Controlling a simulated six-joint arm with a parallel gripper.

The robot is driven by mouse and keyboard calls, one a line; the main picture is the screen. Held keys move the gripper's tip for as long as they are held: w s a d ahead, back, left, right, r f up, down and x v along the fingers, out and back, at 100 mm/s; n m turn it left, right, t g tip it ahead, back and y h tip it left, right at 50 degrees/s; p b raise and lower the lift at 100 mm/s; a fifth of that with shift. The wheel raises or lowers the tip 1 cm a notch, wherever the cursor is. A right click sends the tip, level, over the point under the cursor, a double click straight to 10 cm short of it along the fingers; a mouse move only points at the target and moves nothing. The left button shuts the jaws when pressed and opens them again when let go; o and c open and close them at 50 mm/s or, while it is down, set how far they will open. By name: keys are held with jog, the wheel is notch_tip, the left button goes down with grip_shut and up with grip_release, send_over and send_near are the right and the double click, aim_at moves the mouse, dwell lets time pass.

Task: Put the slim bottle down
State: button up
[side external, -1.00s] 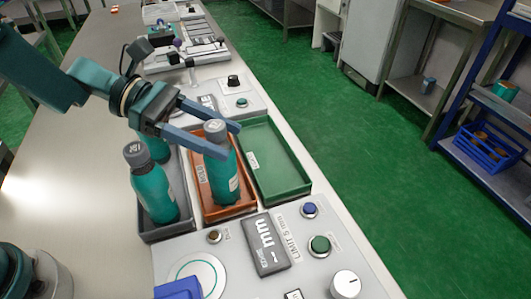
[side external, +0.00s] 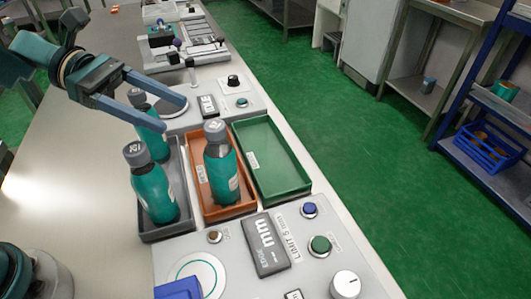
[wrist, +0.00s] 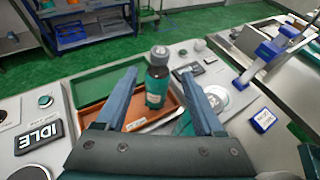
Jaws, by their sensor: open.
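A slim teal bottle (side external: 220,170) with a grey cap stands upright in the orange tray (side external: 246,207). In the wrist view a bottle (wrist: 157,85) shows upright between and beyond my fingertips, apart from them, with the orange tray (wrist: 117,112) below. My gripper (side external: 174,115) is open and empty, up and to the left of the orange tray's bottle in the side view; its fingers also show spread in the wrist view (wrist: 159,72). Two similar teal bottles, a near one (side external: 153,190) and a far one (side external: 152,142), stand in the dark grey tray (side external: 165,232). My finger partly hides the far one.
A green tray (side external: 285,175) to the right is empty. A control panel with buttons and a knob (side external: 346,284) lies in front. Another panel with a black knob (side external: 234,81) and a round plate sits behind the trays.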

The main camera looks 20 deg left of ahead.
jog(key=shift+v, duration=1.35)
jog(key=s+d+r+m+g+y, duration=0.2)
jog(key=s+d+m+y, duration=0.35)
jog(key=s+m, duration=0.5)
jog(key=s+a+f+m+t+y, duration=0.3)
jog(key=a+f+m+t+y, duration=0.1)
jog(key=a+m+y, duration=0.3)
jog(key=shift+a+m, duration=0.25)
jog(key=shift+m, duration=0.9)
